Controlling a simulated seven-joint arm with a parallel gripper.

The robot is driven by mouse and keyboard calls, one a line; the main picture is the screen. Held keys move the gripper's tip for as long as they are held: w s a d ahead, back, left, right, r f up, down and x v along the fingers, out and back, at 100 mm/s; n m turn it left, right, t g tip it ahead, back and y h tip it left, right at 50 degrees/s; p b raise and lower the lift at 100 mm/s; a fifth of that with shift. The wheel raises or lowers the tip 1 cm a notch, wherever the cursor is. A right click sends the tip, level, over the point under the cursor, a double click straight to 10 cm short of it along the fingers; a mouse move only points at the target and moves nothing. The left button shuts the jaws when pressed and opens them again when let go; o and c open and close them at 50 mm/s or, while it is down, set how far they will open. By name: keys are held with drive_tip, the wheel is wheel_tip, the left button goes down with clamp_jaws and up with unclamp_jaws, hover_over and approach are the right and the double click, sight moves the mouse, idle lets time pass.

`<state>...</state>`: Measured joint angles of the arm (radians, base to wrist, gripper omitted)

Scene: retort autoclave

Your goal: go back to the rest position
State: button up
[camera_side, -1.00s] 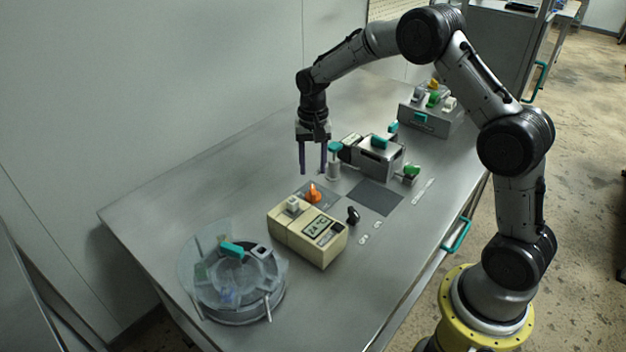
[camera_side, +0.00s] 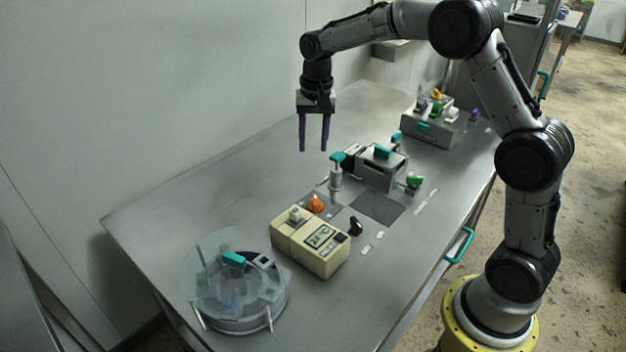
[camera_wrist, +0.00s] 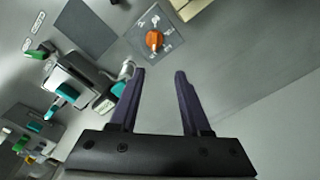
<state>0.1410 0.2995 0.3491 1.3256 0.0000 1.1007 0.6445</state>
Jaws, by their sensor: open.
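My gripper (camera_side: 314,148) hangs with its purple fingers pointing down, above the metal table (camera_side: 190,185). Nothing is between the fingers, which stand apart. In the side view it is higher than the teal-handled post (camera_side: 336,175) and to its upper left. In the wrist view the open fingers of my gripper (camera_wrist: 160,75) frame bare table, with the orange knob (camera_wrist: 154,39) on its marked plate just ahead of them.
A beige box with a 24 °C display (camera_side: 310,245) and a round clear-lidded vessel (camera_side: 237,320) stand at the front. A grey teal-handled box (camera_side: 378,168) stands right of my gripper. A box with coloured knobs (camera_side: 432,132) is farther back. The table's left side is clear.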

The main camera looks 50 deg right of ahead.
drive_tip(key=s+a+r+n+t, duration=0.2)
drive_tip(key=s+a+r, duration=0.1)
drive_tip(key=s+r, duration=0.5)
drive_tip(key=s+a+r+n+t, duration=0.1)
drive_tip(key=s+a+r+t, duration=0.1)
drive_tip(key=s+r, duration=0.6)
drive_tip(key=s+a+f+n, duration=0.1)
drive_tip(key=s+f+n, duration=0.2)
drive_tip(key=s, duration=0.4)
drive_tip(key=s+f+n, duration=0.3)
drive_tip(key=s+f, duration=0.2)
drive_tip(key=s, duration=0.3)
drive_tip(key=shift+s+a+f+t, duration=0.15)
drive_tip(key=shift+a+f+t, duration=0.2)
drive_tip(key=shift+a+t, duration=0.05)
